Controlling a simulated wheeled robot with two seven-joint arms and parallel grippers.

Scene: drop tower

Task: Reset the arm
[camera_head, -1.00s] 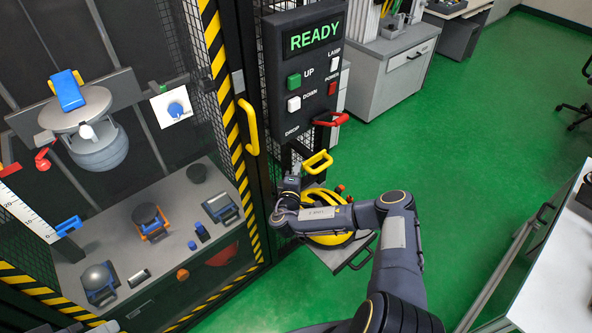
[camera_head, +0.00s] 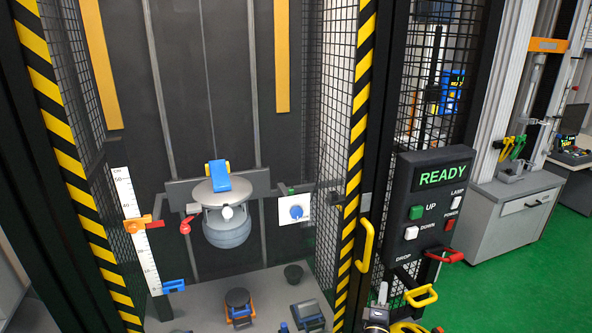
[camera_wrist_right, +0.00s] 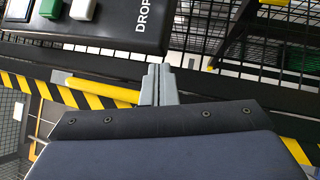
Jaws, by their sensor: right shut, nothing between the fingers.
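My right gripper (camera_head: 382,294) shows at the bottom edge of the head view, below the black control panel (camera_head: 400,184). Its fingers point up, and most of the arm is out of frame. In the right wrist view the two grey fingers (camera_wrist_right: 158,84) are shut together with nothing between them. The panel corner (camera_wrist_right: 110,42) with the word DROP is in the upper left of that view. The yellow door handle (camera_wrist_right: 98,91) appears just left of the fingers; I cannot tell the gap. My left gripper is not in view.
The panel display (camera_head: 443,176) reads READY. The caged drop tower, with a grey ball-like weight (camera_head: 227,229), stands left.

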